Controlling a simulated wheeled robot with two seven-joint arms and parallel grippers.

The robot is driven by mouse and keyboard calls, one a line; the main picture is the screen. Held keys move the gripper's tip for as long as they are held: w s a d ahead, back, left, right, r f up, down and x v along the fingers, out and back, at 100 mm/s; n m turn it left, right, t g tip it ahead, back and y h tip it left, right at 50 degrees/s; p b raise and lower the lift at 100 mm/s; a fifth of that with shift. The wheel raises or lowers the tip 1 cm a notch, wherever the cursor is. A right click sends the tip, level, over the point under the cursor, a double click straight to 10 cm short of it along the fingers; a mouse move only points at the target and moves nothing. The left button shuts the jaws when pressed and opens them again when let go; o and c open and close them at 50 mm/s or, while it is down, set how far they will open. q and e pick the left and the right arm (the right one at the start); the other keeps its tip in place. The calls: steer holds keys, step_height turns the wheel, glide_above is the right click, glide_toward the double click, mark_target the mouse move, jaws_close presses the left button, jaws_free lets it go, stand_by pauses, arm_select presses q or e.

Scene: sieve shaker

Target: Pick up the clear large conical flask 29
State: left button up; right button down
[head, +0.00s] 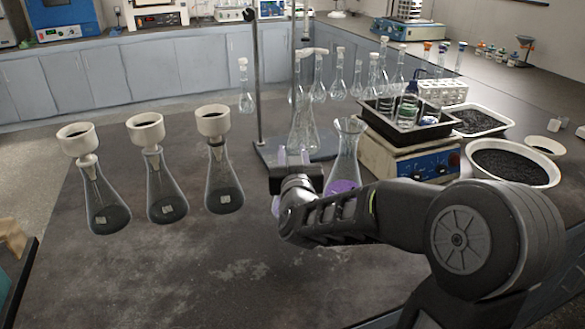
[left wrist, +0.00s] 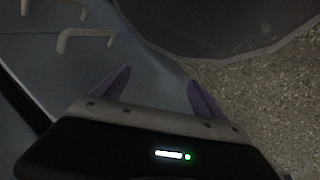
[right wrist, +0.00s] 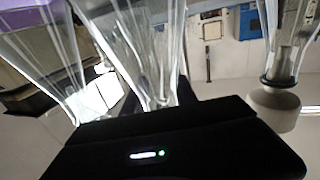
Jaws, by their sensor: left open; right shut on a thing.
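The clear large conical flask (right wrist: 135,40) fills the middle of the right wrist view, narrowing toward my right gripper (right wrist: 158,98). My right gripper (head: 293,157) is shut on its narrow part. In the head view my wrist and gripper hide most of the held flask, so I cannot tell whether its base touches the bench. A conical flask with purple liquid (head: 346,150) stands just right of the gripper. My left gripper (left wrist: 157,88) is open and empty, away from the bench top, with floor and cabinet fronts below it.
Three conical flasks with white funnels (head: 222,180) stand on the left of the bench (head: 200,270). Behind my right gripper are a retort stand (head: 258,80), another clear flask (head: 303,130) and several volumetric flasks. The front left bench is clear.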

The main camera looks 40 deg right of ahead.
steer(key=shift+r, duration=0.2)
step_height(320, 180, up, 10)
steer(key=p, duration=0.2)
steer(key=shift+f, duration=0.15)
stand_by(0.5)
stand_by(0.8)
step_height(320, 180, up, 5)
steer(key=p, duration=0.4)
steer(key=shift+p, duration=0.3)
